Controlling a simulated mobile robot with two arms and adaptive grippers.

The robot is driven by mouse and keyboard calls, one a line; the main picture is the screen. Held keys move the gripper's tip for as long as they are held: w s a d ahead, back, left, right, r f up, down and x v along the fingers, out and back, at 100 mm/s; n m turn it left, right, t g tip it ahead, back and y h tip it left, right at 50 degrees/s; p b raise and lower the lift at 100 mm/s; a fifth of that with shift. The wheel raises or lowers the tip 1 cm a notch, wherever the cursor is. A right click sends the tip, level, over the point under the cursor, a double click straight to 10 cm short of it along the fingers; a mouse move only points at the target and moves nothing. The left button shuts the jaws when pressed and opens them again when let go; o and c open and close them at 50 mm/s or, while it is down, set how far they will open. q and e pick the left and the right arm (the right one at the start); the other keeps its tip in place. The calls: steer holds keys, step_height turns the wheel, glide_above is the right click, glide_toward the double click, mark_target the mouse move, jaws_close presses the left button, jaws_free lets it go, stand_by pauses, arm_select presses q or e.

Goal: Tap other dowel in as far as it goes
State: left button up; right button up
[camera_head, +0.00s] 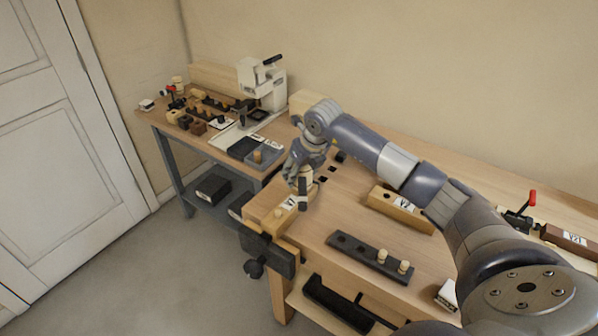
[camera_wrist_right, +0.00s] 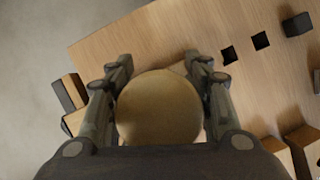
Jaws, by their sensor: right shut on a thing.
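My right gripper (camera_head: 303,180) is low over the front left corner of the bench. It is shut on a round wooden piece, whose pale end (camera_wrist_right: 158,108) fills the space between the fingers in the wrist view. The fingers hide most of this piece in the head view, so I cannot tell what tool it is. Just below is a light wooden block labelled V1 (camera_head: 288,206), at the bench's vise. A short dowel end (camera_head: 278,213) shows on its top, left of the gripper. I cannot tell whether the held piece touches the block. My left gripper is out of view.
A dark rack (camera_head: 350,246) holds two pale dowels (camera_head: 382,256) (camera_head: 404,267) on the bench. A wooden block labelled V2 (camera_head: 400,208) lies behind it, near my right arm. The vise (camera_head: 265,256) juts from the bench's front. A second bench (camera_head: 160,118) with tools stands at the left.

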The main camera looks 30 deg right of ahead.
steer(key=shift+r+p, duration=0.65)
steer(key=shift+r, duration=0.25)
steer(key=shift+r, duration=0.25)
